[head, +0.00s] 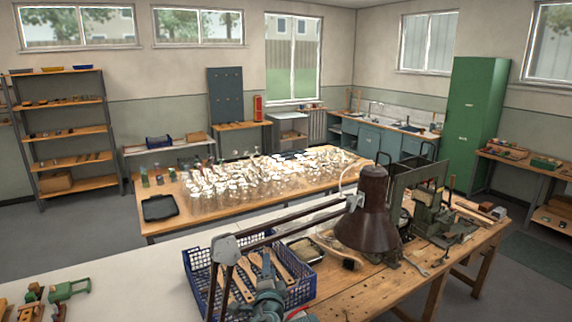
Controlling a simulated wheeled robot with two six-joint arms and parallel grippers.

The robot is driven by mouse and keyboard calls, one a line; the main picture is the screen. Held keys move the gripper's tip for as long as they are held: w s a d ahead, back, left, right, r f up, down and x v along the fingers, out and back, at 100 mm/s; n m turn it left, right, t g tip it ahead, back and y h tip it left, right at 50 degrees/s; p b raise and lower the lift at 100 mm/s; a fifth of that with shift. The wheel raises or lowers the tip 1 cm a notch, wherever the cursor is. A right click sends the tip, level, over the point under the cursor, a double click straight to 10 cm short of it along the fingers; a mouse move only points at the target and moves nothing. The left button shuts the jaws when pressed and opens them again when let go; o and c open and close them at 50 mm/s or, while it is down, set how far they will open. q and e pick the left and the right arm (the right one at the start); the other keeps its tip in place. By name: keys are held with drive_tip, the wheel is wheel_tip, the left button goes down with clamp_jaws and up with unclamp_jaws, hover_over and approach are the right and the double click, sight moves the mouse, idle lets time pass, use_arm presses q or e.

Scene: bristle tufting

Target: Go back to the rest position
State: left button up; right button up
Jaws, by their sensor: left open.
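My left gripper (268,290) shows at the bottom centre, blue-grey, in front of the blue crate and partly cut off by the frame edge. It is open, and I see nothing held in it. The blue plastic crate (309,278) stands on the wooden bench (370,288) and holds several pale wooden brush bodies (284,268). My right gripper is not in view.
A lamp with a brown shade (370,212) stretches its jointed arm over the crate. A green bench machine (428,200) stands behind it. Small green and wooden parts (68,288) lie at lower left. A far table holds many glass jars (265,178). The pale surface left of the crate is mostly clear.

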use_arm(q)
drive_tip(key=s+a+f+n+g+y+b, duration=0.2)
drive_tip(key=s+a+f+n+g+b, duration=0.15)
drive_tip(key=f, duration=0.65)
drive_tip(key=s+a+f+n+g+y+b, duration=0.1)
drive_tip(key=s+a+f+n+g+b, duration=0.3)
drive_tip(key=f, duration=0.5)
drive_tip(key=s+d+f+n+g+h+b, duration=0.1)
drive_tip(key=s+d+f+g, duration=0.2)
drive_tip(key=s+f, duration=0.3)
drive_tip(key=s+d+f+n+g+h+b, duration=0.1)
drive_tip(key=s+d+f+n+g+b, duration=0.1)
drive_tip(key=s+f+g, duration=0.4)
drive_tip(key=s+d, duration=0.1)
drive_tip(key=s, duration=0.1)
drive_tip(key=shift+s+f+h, duration=0.2)
drive_tip(key=shift+s+h, duration=0.1)
drive_tip(key=shift+g, duration=0.25)
